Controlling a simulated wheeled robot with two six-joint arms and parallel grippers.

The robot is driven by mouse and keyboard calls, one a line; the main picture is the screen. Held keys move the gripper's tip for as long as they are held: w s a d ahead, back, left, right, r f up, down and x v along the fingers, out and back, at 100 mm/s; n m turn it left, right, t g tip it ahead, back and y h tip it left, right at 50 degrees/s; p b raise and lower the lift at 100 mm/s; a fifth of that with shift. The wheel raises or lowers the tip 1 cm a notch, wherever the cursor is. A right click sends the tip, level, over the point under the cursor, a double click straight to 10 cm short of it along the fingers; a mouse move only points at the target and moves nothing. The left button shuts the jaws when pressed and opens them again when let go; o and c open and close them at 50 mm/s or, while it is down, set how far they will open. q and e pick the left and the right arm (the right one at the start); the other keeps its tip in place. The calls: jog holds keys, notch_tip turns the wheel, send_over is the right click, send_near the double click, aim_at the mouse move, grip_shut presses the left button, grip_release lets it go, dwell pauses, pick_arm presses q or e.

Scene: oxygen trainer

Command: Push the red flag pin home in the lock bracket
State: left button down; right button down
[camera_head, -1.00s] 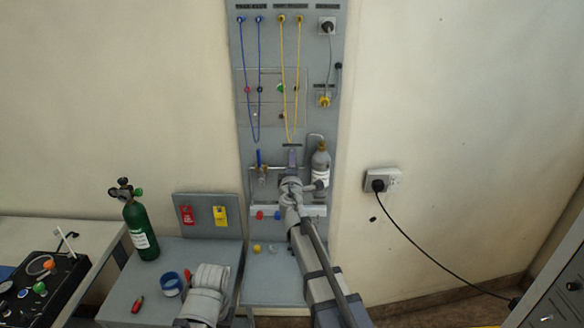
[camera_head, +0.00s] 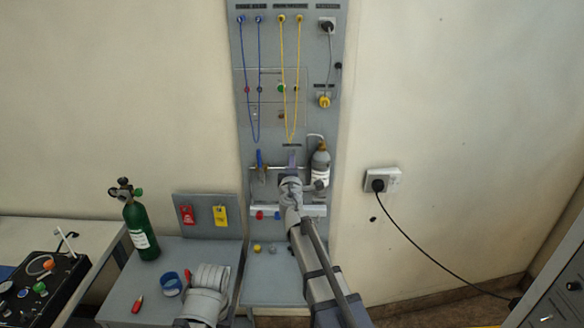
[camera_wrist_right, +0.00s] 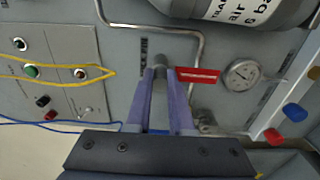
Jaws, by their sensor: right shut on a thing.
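The red flag (camera_wrist_right: 198,75) shows in the right wrist view, just right of my fingertips, in front of the grey panel. My right gripper (camera_wrist_right: 161,76) is shut on a grey piece beside the flag, taken as the flag pin's shank. The fingers hide most of it and the lock bracket, so I cannot tell how deep the pin sits. In the head view my right gripper (camera_head: 292,162) is at the panel, left of the small cylinder (camera_head: 320,166). My left arm (camera_head: 207,292) is low at the bench; its fingers cannot be made out.
A gauge (camera_wrist_right: 241,73) and a bent metal pipe (camera_wrist_right: 199,45) are close to the fingers. Red and blue knobs (camera_wrist_right: 273,136) stick out at the right. A yellow cord (camera_wrist_right: 95,72) hangs left. A green cylinder (camera_head: 141,228) stands on the bench.

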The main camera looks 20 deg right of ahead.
jog(key=shift+s, duration=0.2)
jog(key=v, duration=0.7)
jog(key=shift+s, duration=0.3)
dwell(1.1)
jog(key=shift+a, duration=0.15)
